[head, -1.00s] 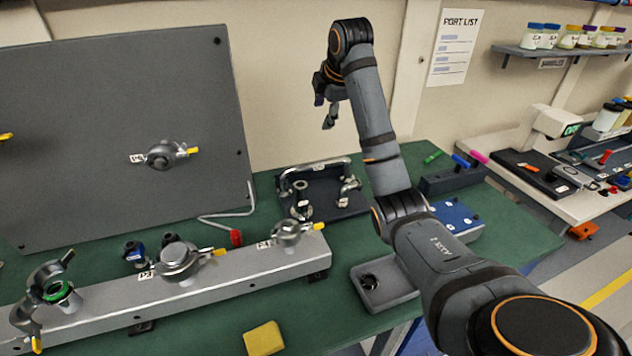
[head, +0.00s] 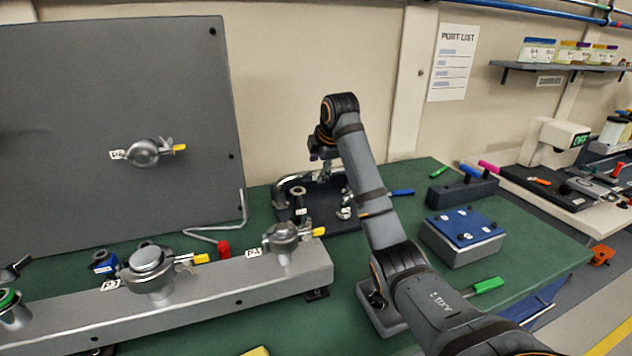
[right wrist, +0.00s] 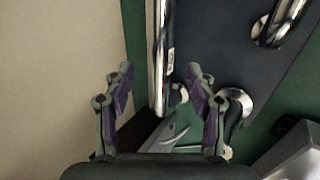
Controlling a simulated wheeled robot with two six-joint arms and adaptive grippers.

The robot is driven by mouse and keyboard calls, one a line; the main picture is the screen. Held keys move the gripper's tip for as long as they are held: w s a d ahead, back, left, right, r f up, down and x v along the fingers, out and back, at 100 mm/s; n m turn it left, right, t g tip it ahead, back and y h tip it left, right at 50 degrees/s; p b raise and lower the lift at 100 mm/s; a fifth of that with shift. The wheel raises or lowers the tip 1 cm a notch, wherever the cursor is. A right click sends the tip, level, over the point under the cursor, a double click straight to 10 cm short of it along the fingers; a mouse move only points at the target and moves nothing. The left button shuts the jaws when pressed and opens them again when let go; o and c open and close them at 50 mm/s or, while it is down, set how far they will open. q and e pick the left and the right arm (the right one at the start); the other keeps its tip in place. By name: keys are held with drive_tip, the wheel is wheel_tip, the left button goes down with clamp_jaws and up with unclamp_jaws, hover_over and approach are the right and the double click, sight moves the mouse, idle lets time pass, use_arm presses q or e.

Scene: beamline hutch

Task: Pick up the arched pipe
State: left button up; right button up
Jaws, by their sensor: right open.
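The arched pipe (head: 291,182) is a bent chrome tube on a dark tray (head: 322,212) at the back of the green bench. In the right wrist view the pipe (right wrist: 160,45) is a shiny straight length running up the picture. My right gripper (right wrist: 160,78) is open and empty, pointing down above the pipe. My left gripper is not in view.
Other metal fittings (head: 299,200) stand on the tray. In front runs a grey rail (head: 215,293) with clamped ports. A grey upright panel (head: 70,120) stands at left. The wall is close behind.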

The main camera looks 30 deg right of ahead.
sight(318, 171)
drive_tip(key=shift+d+x, duration=0.15)
drive_tip(key=shift+x, duration=1.2)
drive_tip(key=shift+d+x, duration=0.15)
drive_tip(key=shift+x, duration=1.15)
drive_tip(key=shift+s+r, duration=0.1)
drive_tip(key=shift+s, duration=0.05)
drive_tip(key=shift+c, duration=0.7)
clamp_jaws()
